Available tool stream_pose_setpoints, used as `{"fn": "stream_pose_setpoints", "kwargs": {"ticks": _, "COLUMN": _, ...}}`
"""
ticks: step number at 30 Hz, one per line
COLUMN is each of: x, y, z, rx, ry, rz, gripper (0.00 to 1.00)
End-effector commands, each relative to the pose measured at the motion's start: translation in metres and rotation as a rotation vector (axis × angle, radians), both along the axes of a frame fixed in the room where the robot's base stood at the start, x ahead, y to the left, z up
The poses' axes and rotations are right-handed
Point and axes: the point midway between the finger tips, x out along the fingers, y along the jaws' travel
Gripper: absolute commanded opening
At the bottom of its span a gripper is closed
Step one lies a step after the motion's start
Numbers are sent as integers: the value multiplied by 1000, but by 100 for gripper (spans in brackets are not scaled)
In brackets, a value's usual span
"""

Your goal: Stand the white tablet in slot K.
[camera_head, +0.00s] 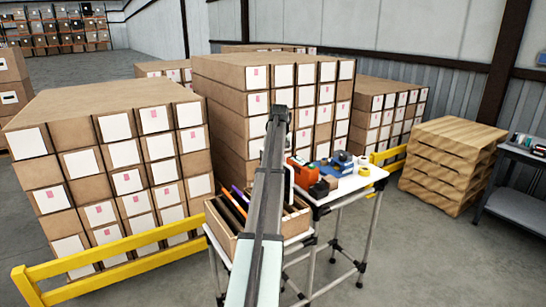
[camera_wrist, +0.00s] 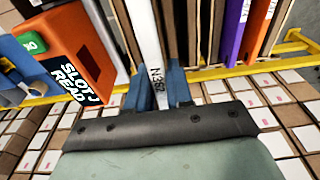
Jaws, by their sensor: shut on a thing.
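The white tablet (camera_wrist: 145,40) is between the two blue fingers of my gripper (camera_wrist: 157,90) in the wrist view. The gripper is shut on it, and dark printed characters show on its near edge. To its right are upright brown dividers and a purple item (camera_wrist: 234,32) beside an orange one (camera_wrist: 258,28). In the head view, a brown open carton (camera_head: 221,232) with dividers stands on a white-topped stand, partly behind my arm. My gripper is hidden there by the arm. No label for slot K is readable, and I cannot tell whether the tablet is inside a slot.
An orange box (camera_wrist: 78,62) printed with "SLOT J" is left of the tablet in the wrist view. An orange device (camera_head: 299,172), a blue device (camera_head: 342,162) and smaller items crowd the stand's top. A yellow rail (camera_head: 95,262) and stacked cartons stand behind.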

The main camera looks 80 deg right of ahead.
Motion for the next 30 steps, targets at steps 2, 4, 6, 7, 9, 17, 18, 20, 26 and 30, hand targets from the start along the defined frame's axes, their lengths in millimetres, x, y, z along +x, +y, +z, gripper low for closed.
{"fn": "stream_pose_setpoints", "kwargs": {"ticks": 2, "x": 0, "y": 0, "z": -3, "rx": -1, "ry": -1, "rz": -1, "gripper": 0}}
{"fn": "stream_pose_setpoints", "kwargs": {"ticks": 4, "x": 0, "y": 0, "z": -7, "rx": -1, "ry": 0, "rz": -1, "gripper": 0}}
{"fn": "stream_pose_setpoints", "kwargs": {"ticks": 6, "x": 0, "y": 0, "z": -11, "rx": -1, "ry": 0, "rz": -1, "gripper": 0}}
{"fn": "stream_pose_setpoints", "kwargs": {"ticks": 7, "x": 0, "y": 0, "z": -12, "rx": -1, "ry": 0, "rz": -1, "gripper": 0}}
{"fn": "stream_pose_setpoints", "kwargs": {"ticks": 9, "x": 0, "y": 0, "z": -16, "rx": -1, "ry": 1, "rz": -2, "gripper": 0}}
{"fn": "stream_pose_setpoints", "kwargs": {"ticks": 17, "x": 0, "y": 0, "z": -30, "rx": -1, "ry": 1, "rz": -2, "gripper": 0}}
{"fn": "stream_pose_setpoints", "kwargs": {"ticks": 18, "x": 0, "y": 0, "z": -32, "rx": -1, "ry": 1, "rz": -2, "gripper": 0}}
{"fn": "stream_pose_setpoints", "kwargs": {"ticks": 20, "x": 0, "y": 0, "z": -35, "rx": -1, "ry": 1, "rz": -2, "gripper": 0}}
{"fn": "stream_pose_setpoints", "kwargs": {"ticks": 26, "x": 0, "y": 0, "z": -47, "rx": -1, "ry": 1, "rz": -2, "gripper": 0}}
{"fn": "stream_pose_setpoints", "kwargs": {"ticks": 30, "x": 0, "y": 0, "z": -54, "rx": 1, "ry": 1, "rz": -2, "gripper": 0}}
